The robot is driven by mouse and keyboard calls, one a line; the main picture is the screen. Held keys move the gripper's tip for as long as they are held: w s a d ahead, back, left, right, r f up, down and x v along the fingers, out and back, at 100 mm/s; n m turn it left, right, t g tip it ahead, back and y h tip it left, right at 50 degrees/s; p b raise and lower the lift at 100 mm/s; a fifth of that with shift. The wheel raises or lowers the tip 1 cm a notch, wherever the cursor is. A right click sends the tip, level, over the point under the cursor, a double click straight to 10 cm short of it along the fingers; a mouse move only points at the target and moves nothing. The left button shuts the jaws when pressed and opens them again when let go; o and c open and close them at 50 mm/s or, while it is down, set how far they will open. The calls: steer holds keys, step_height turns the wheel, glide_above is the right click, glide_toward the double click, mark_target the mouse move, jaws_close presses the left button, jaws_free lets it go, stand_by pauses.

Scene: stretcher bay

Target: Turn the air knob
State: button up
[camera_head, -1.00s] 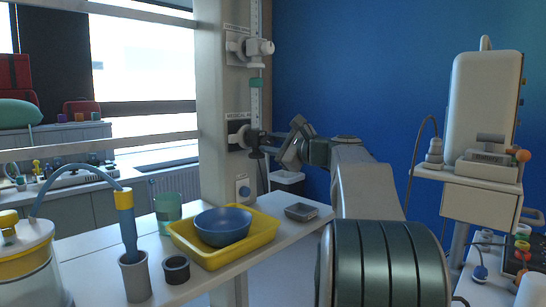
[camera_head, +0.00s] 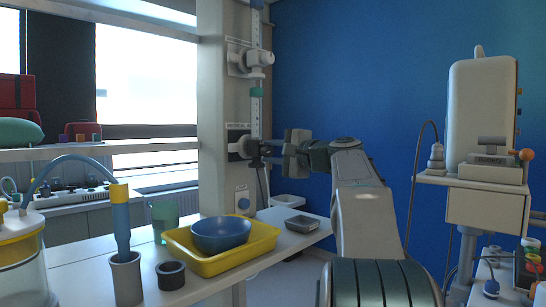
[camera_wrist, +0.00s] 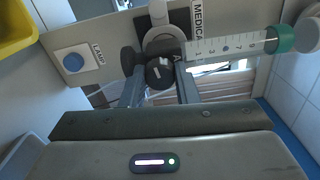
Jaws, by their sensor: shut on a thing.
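The air knob (camera_wrist: 159,73) is a dark round knob with a white mark on its face. It sits at the lower end of the clear scaled flow tube (camera_wrist: 225,46), beside a label reading "MEDICA…". My gripper (camera_wrist: 160,84) is shut on the knob in the wrist view, one finger on each side. In the head view my gripper (camera_head: 268,154) reaches the lower flowmeter (camera_head: 242,146) on the pale column from the right; the knob is mostly hidden there.
A second flowmeter (camera_head: 246,60) is mounted higher on the column. A blue-buttoned plate (camera_head: 242,202) is below. A yellow tray (camera_head: 212,264) with a blue bowl (camera_head: 220,235) and a small grey dish (camera_head: 302,224) stand on the shelf.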

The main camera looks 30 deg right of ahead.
stand_by(0.4)
steer(key=o, duration=1)
steer(key=v, duration=1.4)
steer(key=shift+w, duration=0.1)
